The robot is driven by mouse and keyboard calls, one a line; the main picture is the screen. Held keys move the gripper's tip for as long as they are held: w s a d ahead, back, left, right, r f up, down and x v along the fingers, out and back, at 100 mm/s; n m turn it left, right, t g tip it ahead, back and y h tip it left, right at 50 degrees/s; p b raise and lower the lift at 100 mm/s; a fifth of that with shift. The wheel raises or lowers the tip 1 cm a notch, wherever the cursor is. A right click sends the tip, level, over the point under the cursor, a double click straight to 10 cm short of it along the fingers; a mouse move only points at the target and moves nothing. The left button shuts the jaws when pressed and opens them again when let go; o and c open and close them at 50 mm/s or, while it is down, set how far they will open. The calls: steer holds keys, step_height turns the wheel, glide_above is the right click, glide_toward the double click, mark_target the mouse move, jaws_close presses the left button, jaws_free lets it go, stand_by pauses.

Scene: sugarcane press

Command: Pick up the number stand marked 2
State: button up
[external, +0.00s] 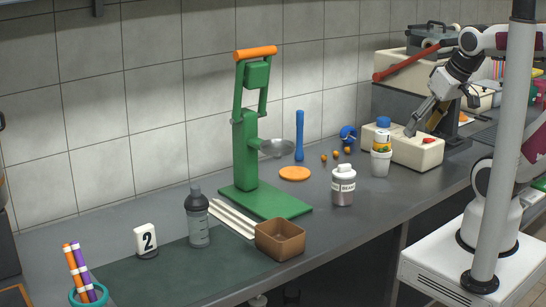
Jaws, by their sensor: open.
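The number stand marked 2 (146,239) is a small white plate with a black 2 on a dark base. It stands upright on the counter at the left in the external view, left of a grey bottle. My gripper (419,122) is far to the right, above a cream block near the back of the counter. It is open, and I see nothing held in it. A wide stretch of counter lies between my gripper and the stand.
A dark-capped bottle (197,216) stands close to the stand's right. Beyond it are white sticks (231,217), a brown box (280,239) and a tall green press (246,140). A cup with coloured sticks (88,294) is at front left. A pale pole (503,150) stands at right.

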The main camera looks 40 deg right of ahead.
steer(key=w+a+r+m+t+y, duration=0.2)
steer(key=w+a+r+m, duration=0.1)
steer(key=w+a, duration=0.65)
steer(key=w+a+r+m+t+y, duration=0.15)
steer(key=w+a+r+m, duration=0.4)
steer(key=w, duration=0.75)
steer(key=w+a+f+m+t+y, duration=0.1)
steer(key=w+a+f+m, duration=0.15)
steer(key=w+a, duration=0.65)
steer(key=w+a+f+m+t+y, duration=0.15)
steer(key=w+a+m, duration=0.25)
steer(key=a, duration=0.8)
steer(key=w+a+f+m+t+h, duration=0.1)
steer(key=a+f+m+t, duration=0.1)
steer(key=a+f+m, duration=0.5)
steer(key=w+a+f+m+t, duration=0.1)
steer(key=a+f+m, duration=0.3)
steer(key=a, duration=0.6)
steer(key=s+a+f+m+t+h, duration=0.1)
steer(key=s+a+f+m, duration=0.1)
steer(key=f, duration=0.4)
steer(key=s+a+f+m+t+h, duration=0.1)
steer(key=s+a+f+m, duration=0.1)
steer(key=s+f, duration=0.3)
steer(key=s+a+f+m+t+h, duration=0.1)
steer(key=s+a+f+m, duration=0.1)
steer(key=s+f+m, duration=0.2)
step_height(320, 180, down, 3)
steer(key=shift+f+m, duration=0.2)
steer(key=shift+m, duration=0.1)
